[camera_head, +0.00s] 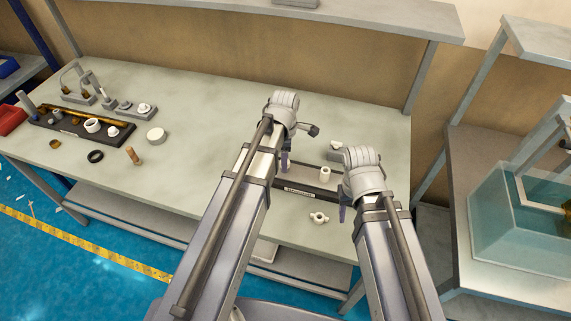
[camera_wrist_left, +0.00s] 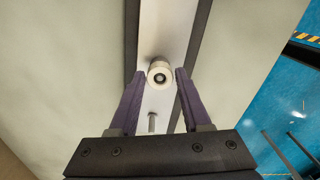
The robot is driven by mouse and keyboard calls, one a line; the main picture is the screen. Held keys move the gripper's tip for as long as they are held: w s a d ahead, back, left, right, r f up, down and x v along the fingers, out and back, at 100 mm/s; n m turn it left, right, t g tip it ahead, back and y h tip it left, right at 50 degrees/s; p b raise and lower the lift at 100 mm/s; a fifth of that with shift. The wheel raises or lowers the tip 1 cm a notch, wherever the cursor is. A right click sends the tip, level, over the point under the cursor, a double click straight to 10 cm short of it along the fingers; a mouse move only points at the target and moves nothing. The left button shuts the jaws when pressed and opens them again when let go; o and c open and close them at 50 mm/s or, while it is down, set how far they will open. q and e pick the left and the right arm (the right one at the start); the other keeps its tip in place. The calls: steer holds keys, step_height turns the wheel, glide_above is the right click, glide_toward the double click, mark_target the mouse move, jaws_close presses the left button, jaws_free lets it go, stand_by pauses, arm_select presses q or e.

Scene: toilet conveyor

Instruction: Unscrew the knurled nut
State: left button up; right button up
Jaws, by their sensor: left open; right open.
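In the left wrist view a white round nut-like part (camera_wrist_left: 160,73) with a dark centre stands on a light strip with dark borders. It shows between the tips of my open left gripper (camera_wrist_left: 160,76); whether they touch it is unclear. Knurling is too small to make out. In the head view my left gripper (camera_head: 285,160) points down over the fixture, partly hidden by its arm. A white upright cylinder (camera_head: 325,174) stands on the dark-edged fixture (camera_head: 299,191). My right gripper (camera_head: 342,213) is open at the fixture's right end; its fingers are mostly hidden.
A white winged part (camera_head: 319,218) lies in front of the fixture. A metal pin (camera_wrist_left: 152,122) shows on the strip. A dark tray (camera_head: 70,125) with parts, a white disc (camera_head: 156,136) and a black ring (camera_head: 95,156) are at left. The table middle is clear.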

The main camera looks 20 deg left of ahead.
arm_select(q)
steer(key=shift+r+p, duration=1.5)
steer(key=shift+r, duration=0.1)
steer(key=shift+f, duration=0.1)
steer(key=shift+o, duration=0.3)
steer(key=o, duration=0.5)
steer(key=shift+c, duration=0.4)
steer(key=c, duration=0.4)
